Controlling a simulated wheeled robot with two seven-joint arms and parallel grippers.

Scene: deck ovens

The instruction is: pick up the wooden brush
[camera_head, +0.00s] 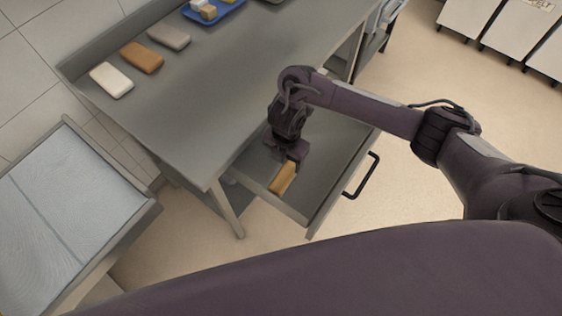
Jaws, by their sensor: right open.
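The wooden brush (283,179) is a tan, oblong block lying in an open drawer (330,185) under the table. My right gripper (290,160) reaches down into the drawer from above, at the far end of the brush. Its fingers are small and dark here, and they partly hide that end; I cannot tell whether they touch it. My left gripper is out of view.
The grey metal table (200,90) holds a white block (111,80), a brown block (142,57), a grey block (169,37) and a blue tray (214,10) with small items. The drawer has a black handle (362,177). Another worktop (70,210) stands at left.

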